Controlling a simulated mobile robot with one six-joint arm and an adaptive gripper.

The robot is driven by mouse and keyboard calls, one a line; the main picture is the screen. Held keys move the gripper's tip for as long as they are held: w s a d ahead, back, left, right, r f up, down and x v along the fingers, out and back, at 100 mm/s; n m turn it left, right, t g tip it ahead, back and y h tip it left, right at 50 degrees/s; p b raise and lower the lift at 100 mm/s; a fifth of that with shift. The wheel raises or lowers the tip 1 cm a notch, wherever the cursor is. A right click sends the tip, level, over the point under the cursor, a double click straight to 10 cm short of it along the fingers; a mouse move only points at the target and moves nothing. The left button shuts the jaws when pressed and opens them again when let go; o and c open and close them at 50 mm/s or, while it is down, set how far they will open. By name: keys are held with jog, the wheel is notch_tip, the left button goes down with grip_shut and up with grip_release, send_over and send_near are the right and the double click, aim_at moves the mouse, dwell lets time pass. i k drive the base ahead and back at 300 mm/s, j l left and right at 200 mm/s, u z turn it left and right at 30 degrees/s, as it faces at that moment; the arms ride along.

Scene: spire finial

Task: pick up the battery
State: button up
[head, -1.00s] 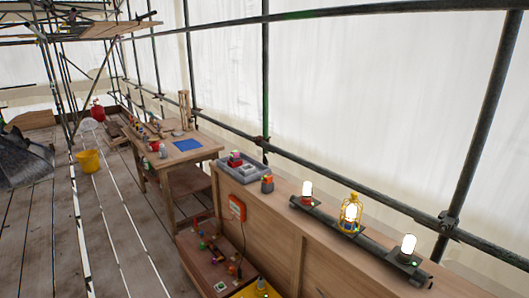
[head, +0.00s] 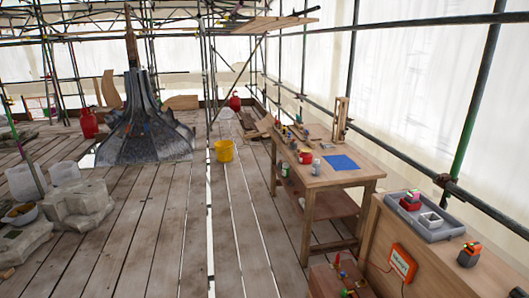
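A small dark block with an orange-red top (head: 468,254) stands on the wooden bench at the lower right and looks like a battery. A similar red-topped block (head: 410,200) sits in the left part of a grey tray (head: 440,234) on the same bench. I cannot tell for sure which of them is the battery. My gripper is not in view.
An orange box (head: 402,263) is fixed to the bench front. A wooden worktable (head: 310,181) with a blue sheet (head: 341,162) stands beyond it. A yellow bucket (head: 224,151), grey spire (head: 145,130) and stone blocks (head: 80,208) stand on the planks. Central floor is clear.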

aim_at(412, 196)
jog(key=i+j, duration=0.1)
jog(key=i, duration=0.85)
jog(key=i+j+u, duration=0.1)
jog(key=i, duration=0.9)
jog(key=i+z, duration=0.2)
jog(key=z, duration=0.2)
jog(key=i+z, duration=0.2)
jog(key=z, duration=0.2)
jog(key=i+j+z, duration=0.15)
jog(key=z, duration=0.25)
jog(key=i+j+z, duration=0.15)
jog(key=z, duration=0.3)
jog(key=i+j+z, duration=0.2)
jog(key=z, duration=0.2)
jog(key=i+j+z, duration=0.1)
jog(key=z, duration=0.3)
jog(key=i+j+z, duration=0.2)
jog(key=z, duration=0.2)
jog(key=i+j+z, duration=0.2)
jog(key=z, duration=0.2)
